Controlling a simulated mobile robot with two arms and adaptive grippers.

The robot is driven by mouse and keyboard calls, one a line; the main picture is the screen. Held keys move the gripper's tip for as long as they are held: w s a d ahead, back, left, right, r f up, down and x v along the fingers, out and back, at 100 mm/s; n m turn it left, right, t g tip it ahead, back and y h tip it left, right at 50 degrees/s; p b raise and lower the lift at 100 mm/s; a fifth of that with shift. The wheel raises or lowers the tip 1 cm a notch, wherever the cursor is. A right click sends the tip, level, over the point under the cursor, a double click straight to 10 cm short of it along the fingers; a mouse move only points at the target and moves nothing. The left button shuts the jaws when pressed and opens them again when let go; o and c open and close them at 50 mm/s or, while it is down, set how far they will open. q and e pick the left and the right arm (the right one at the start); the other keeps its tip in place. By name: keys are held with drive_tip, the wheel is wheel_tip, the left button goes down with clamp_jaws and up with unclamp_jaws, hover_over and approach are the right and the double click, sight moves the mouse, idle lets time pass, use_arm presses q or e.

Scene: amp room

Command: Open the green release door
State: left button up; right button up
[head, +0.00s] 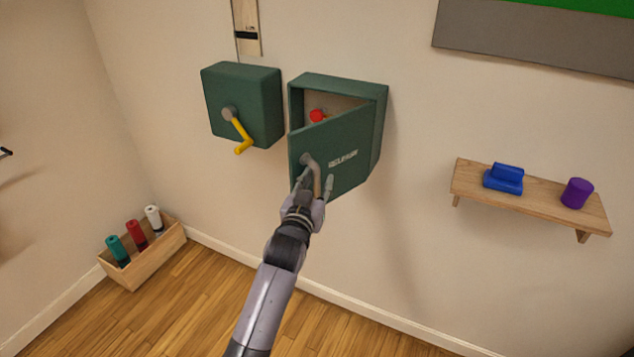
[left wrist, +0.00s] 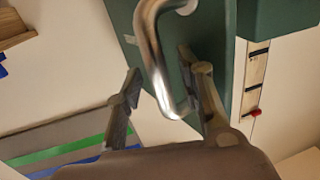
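The green release door (head: 345,155), with pale lettering, is partly open. Its left edge stands out from the green box (head: 378,130) and its right side meets the box. A red round part (head: 317,115) shows inside. A curved metal handle (head: 309,160) is on the door's left part; it is large in the left wrist view (left wrist: 150,50). My left gripper (head: 316,182) is at the handle with its fingers apart, one on each side of it. In the left wrist view a gap shows between the left finger and the handle. My right gripper is not in view.
A second green box (head: 255,105) with a yellow crank (head: 238,132) hangs close on the left. A wooden shelf (head: 540,199) with a blue object (head: 503,179) and a purple cylinder (head: 577,193) is at right. A wooden bin (head: 150,262) with coloured cylinders stands on the floor.

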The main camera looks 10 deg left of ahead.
use_arm(q)
drive_tip(key=shift+s, duration=0.1)
drive_tip(key=s+a, duration=0.1)
drive_tip(key=s, duration=1)
drive_tip(key=shift+s, duration=0.4)
drive_tip(key=shift+a, duration=0.1)
drive_tip(key=shift+c, duration=0.2)
